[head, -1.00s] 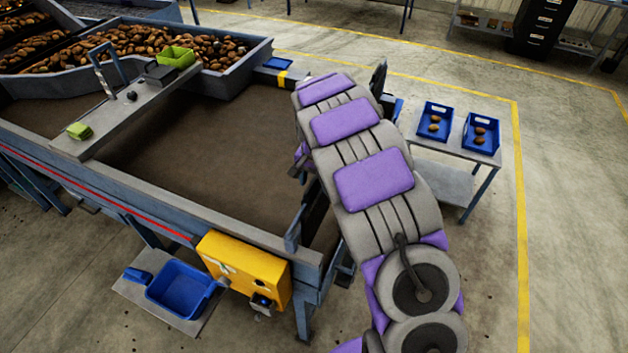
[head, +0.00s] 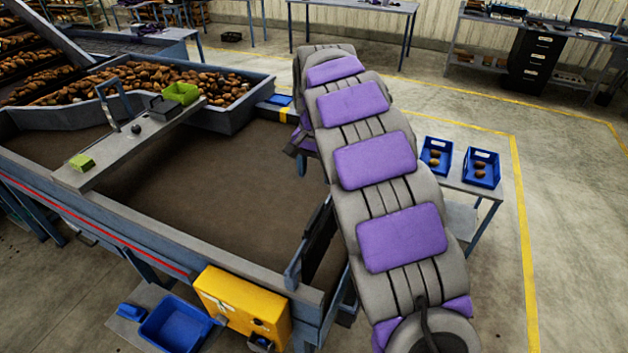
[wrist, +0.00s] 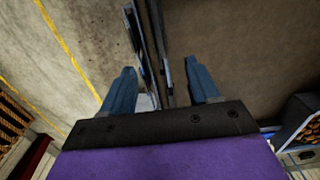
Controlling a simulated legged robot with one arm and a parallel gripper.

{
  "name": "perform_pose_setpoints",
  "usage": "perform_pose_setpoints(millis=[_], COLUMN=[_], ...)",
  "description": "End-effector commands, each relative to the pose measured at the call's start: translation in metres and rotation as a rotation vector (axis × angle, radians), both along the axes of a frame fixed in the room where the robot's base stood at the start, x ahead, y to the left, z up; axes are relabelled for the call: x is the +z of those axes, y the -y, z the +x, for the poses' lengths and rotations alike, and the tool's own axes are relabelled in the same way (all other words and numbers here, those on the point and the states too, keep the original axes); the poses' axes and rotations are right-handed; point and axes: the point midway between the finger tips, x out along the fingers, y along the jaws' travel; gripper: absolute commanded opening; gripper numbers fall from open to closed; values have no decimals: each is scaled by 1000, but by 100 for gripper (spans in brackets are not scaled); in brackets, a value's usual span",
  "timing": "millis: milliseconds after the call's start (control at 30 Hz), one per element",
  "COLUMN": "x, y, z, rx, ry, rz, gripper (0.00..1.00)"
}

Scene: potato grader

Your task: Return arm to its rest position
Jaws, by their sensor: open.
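My gripper (wrist: 162,90) shows in the wrist view with two blue fingers spread apart and nothing between them. Beyond the fingers are a dark upright edge of the grader, its brown bed and the concrete floor. In the head view my arm, grey with purple pads, extends from the lower right up and away over the right end of the grader (head: 215,258). The gripper's fingers are not clear in the head view; a purple and dark part near the arm's far end hangs by the grader's right edge.
A side table (head: 490,193) right of my arm holds two blue trays, left (head: 436,166) and right (head: 481,182), with potatoes. A yellow box (head: 243,300) and a blue bin (head: 176,325) are at the grader's front. Potatoes fill the back trough (head: 262,90).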

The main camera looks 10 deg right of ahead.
Motion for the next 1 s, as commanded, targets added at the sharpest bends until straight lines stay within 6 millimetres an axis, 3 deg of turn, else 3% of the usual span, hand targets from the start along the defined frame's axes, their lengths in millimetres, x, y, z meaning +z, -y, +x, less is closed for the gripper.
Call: perform_pose_setpoints(millis=[233, 367, 700, 1000], x=[4, 1, -16, -55], y=[1, 5, 18, 16], z=[-4, -23, -132, -242], rx=[1, 13, 115, 263], ry=[-3, -10, -44, -87], rz=[-2, -9, -22, -1], gripper=[60, 60, 60, 60])
